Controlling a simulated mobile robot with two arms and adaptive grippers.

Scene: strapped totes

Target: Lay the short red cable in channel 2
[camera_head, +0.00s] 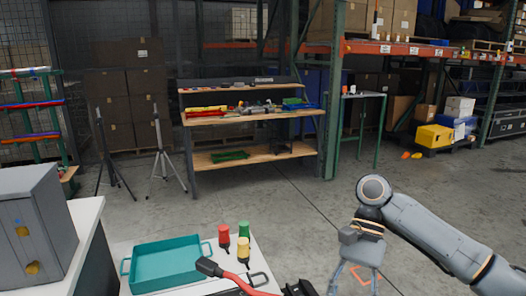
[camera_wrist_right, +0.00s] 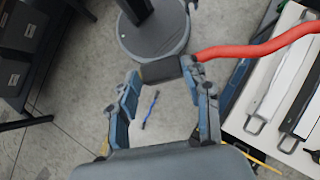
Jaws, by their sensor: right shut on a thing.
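The short red cable (camera_head: 242,279) lies over the white table at the bottom of the head view, with a black end (camera_head: 208,266) pointing left. In the wrist view the red cable (camera_wrist_right: 265,48) runs from the fingertips to the right edge. My right gripper (camera_head: 358,284) points down right of the table, its tips near the frame's bottom edge. In the wrist view, my right gripper (camera_wrist_right: 162,72) is shut on a dark block (camera_wrist_right: 160,69), which the red cable meets. Long pale strips with handles (camera_wrist_right: 275,85) lie on the table; channel 2 cannot be made out. My left gripper is not in view.
A grey box (camera_head: 35,230) stands at the left. A short blue piece (camera_wrist_right: 150,108) lies on the floor. Floor right of the table is clear.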

